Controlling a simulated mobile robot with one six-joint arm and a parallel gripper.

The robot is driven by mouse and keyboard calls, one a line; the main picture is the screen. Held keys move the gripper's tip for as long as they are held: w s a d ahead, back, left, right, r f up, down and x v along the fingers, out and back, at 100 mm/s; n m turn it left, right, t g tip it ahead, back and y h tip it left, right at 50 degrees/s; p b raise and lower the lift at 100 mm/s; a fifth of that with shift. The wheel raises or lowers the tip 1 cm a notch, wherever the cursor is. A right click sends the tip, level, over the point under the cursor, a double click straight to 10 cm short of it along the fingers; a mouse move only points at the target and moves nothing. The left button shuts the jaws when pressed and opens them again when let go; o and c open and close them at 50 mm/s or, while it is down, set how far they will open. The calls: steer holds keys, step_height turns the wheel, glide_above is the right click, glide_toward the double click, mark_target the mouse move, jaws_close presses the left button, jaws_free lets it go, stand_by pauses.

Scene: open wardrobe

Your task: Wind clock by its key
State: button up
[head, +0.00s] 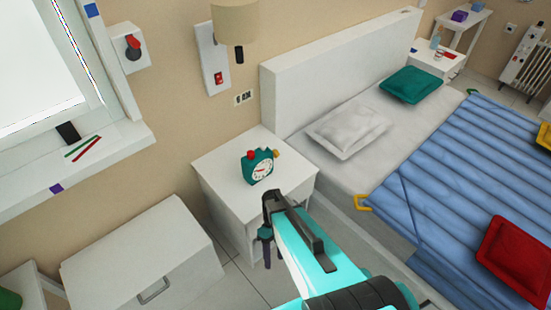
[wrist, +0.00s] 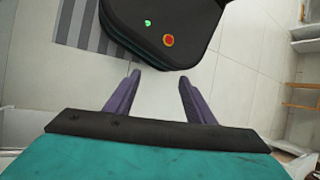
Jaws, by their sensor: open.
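The clock (head: 258,167) is a small teal alarm clock with a white round dial and red and yellow parts at its top. It stands upright on a white bedside table (head: 215,174), near the middle of the head view. No key can be told apart on it at this size. My gripper (head: 268,262) is in front of the table, lower than its top and apart from the clock. In the wrist view my gripper (wrist: 158,84) has its two purple fingers spread, with nothing between them. The clock is not in the wrist view.
A bed with a blue striped cover (head: 445,165) stands to the right of the table. A white chest (head: 150,265) stands at left, below a window sill (head: 70,165). A wall lamp (head: 236,22) hangs above the table. The tabletop around the clock is clear.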

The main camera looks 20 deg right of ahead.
steer(key=s+a+f+m+h+b, duration=0.1)
steer(key=s+m, duration=0.1)
steer(key=s, duration=0.4)
steer(key=s+a+f+m+h+b, duration=0.1)
steer(key=s+f+m, duration=0.1)
steer(key=s, duration=0.5)
steer(key=shift+f+m+b, duration=0.3)
steer(key=shift+m, duration=0.3)
steer(key=shift+a, duration=0.1)
steer(key=c, duration=0.5)
steer(key=shift+o, duration=0.2)
steer(key=shift+a, duration=0.1)
